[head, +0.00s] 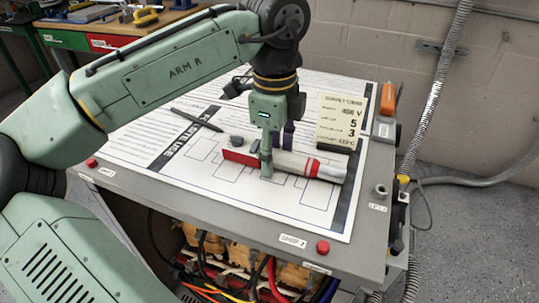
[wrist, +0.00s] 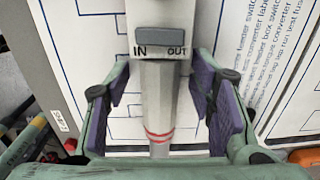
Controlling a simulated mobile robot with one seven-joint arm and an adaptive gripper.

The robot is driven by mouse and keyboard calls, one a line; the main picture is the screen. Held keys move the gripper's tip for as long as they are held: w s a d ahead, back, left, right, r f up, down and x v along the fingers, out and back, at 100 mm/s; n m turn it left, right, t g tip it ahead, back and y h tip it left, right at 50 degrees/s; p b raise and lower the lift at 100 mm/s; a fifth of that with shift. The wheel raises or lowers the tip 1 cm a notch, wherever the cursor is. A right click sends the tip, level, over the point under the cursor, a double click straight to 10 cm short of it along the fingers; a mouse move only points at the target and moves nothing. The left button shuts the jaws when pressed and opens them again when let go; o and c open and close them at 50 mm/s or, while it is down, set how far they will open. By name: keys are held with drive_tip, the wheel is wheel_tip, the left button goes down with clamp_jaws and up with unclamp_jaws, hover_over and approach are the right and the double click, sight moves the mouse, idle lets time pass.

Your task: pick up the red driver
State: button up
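A pale cylindrical tool with red parts (head: 296,164), which I take to be the red driver, lies on the printed sheet. It has a red piece at its left and a red band near its right end. In the wrist view its grey body (wrist: 158,95) shows two thin red rings and a block marked IN and OUT. My gripper (head: 277,157) points down over the tool. In the wrist view my gripper (wrist: 160,88) is open, its purple pads on either side of the body with gaps visible. A finger hides part of the tool in the head view.
A cream card (head: 341,120) stands behind the tool, with an orange-handled item (head: 388,98) at the right. A dark pen-like tool (head: 196,119) lies left on the sheet (head: 300,205). Red knobs (head: 322,247) sit on the cabinet's edge; the sheet's front is clear.

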sight(275, 150)
clamp_jaws()
idle(0.4)
drive_tip(key=shift+r, duration=0.1)
drive_tip(key=shift+r, duration=1.55)
drive_tip(key=s, duration=0.5)
drive_tip(key=s+a+r+b, duration=0.1)
drive_tip(key=s, duration=1)
drive_tip(key=shift+a+r+b, duration=0.25)
drive_tip(key=shift+r+b, duration=0.15)
